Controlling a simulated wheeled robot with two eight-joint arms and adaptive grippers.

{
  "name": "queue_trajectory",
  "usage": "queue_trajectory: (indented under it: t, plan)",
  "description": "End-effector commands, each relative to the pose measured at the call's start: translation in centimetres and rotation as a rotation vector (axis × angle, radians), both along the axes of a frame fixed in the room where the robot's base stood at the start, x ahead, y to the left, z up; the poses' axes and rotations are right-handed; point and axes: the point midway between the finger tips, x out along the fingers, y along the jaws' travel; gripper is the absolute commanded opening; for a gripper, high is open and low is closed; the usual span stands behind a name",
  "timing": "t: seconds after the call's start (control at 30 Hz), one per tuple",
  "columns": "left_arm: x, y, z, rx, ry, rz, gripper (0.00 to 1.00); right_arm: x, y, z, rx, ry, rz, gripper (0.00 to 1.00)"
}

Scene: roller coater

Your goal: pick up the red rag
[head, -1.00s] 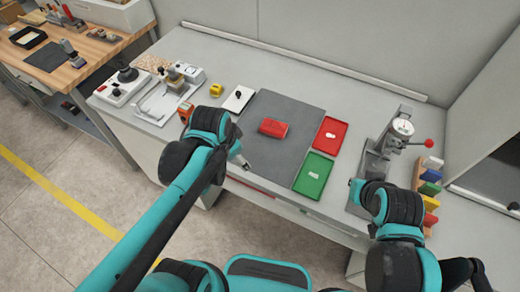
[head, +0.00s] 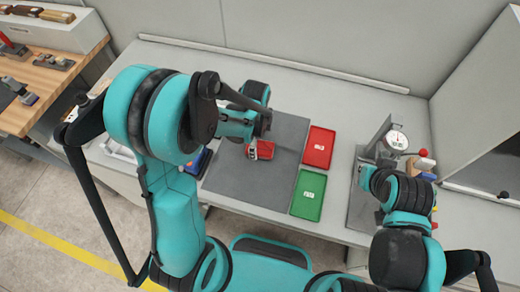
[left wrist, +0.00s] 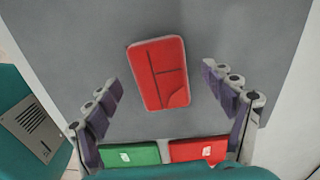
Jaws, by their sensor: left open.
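The red rag (head: 264,150) is a folded red block lying on the dark grey mat (head: 240,190), partly covered by my left arm in the head view. In the left wrist view the rag (left wrist: 158,72) lies slightly tilted, whole and unobstructed. My left gripper (left wrist: 161,78) is open, its fingers on either side of the rag in that view, with grey mat showing between them and the rag. In the head view my left gripper (head: 257,138) is over the rag, its fingers mostly hidden. I see parts of my right arm at the right, but not its gripper.
A red tray (head: 319,147) and a green tray (head: 308,195) lie right of the mat. A press with a dial gauge (head: 396,140) stands farther right. A wooden bench (head: 40,85) is at the far left. The front of the mat is clear.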

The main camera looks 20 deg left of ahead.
Motion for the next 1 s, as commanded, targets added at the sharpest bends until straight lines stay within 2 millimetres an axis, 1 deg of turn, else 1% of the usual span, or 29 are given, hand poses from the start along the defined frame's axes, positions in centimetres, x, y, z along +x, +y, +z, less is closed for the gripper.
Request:
queue_trajectory:
  t: [0.03,0.13,0.4,0.47,0.5,0.57,0.6,0.9,1.0]
  plan:
    - [0.0,0.0,-1.0,0.0,0.0,0.0,0.83,0.0,0.0,-0.4,0.0,0.0,0.0,0.0]
    - [0.0,0.0,-1.9,0.0,0.0,0.0,0.83,0.0,0.0,-0.6,0.0,0.0,0.0,0.0]
    - [0.0,0.0,-2.1,0.0,-0.001,0.0,0.83,0.0,0.0,-0.6,0.0,0.0,0.0,0.0]
    - [0.0,0.0,-2.0,0.0,-0.001,0.0,0.67,0.0,0.0,-0.6,0.0,0.0,0.0,0.0]
    - [0.0,0.0,-2.0,0.0,-0.001,0.0,0.56,0.0,0.0,-0.6,0.0,0.0,0.0,0.0]
    - [0.0,0.0,-2.0,0.0,-0.001,0.0,0.41,0.0,0.0,-0.6,0.0,0.0,0.0,0.0]
    - [0.0,0.0,-2.0,0.0,-0.001,0.0,0.3,0.0,0.0,-0.6,0.0,0.0,0.0,0.0]
    - [0.0,0.0,-2.0,0.0,-0.001,0.0,0.29,0.0,0.0,-0.6,0.0,0.0,0.0,0.0]
    - [0.0,0.0,-1.6,0.0,-0.001,0.0,0.29,0.0,0.0,-0.4,0.0,0.0,0.0,0.0]
